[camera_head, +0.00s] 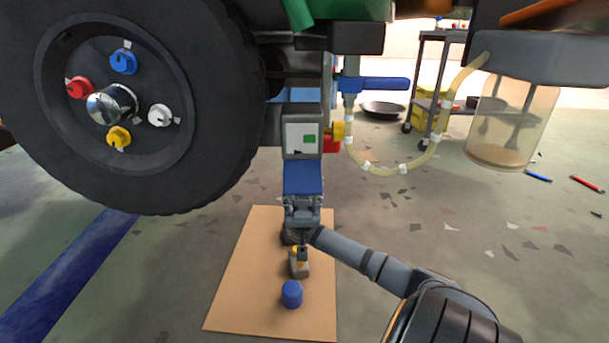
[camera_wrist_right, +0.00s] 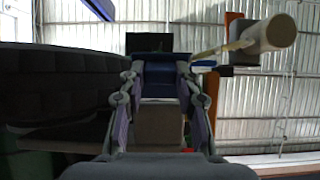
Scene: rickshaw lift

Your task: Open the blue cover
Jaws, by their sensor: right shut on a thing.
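The blue cover (camera_head: 303,178) sits at the lower edge of a grey box under the vehicle, below a white panel (camera_head: 301,138) with a green square and a dark mark. The panel is uncovered in the head view. My right gripper (camera_head: 302,203) reaches up from below and is shut on the cover's lower edge. In the right wrist view the blue cover (camera_wrist_right: 161,74) lies between the two fingers of my right gripper (camera_wrist_right: 158,84). The fingers hide part of the cover's edge. My left gripper is in neither view.
A large black wheel (camera_head: 215,120) with coloured caps stands just left of the box. A blue-handled valve (camera_head: 380,84) and a hose (camera_head: 405,168) with a jar (camera_head: 508,125) are to the right. A blue cap (camera_head: 291,294) stands on a cardboard sheet (camera_head: 245,270) below.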

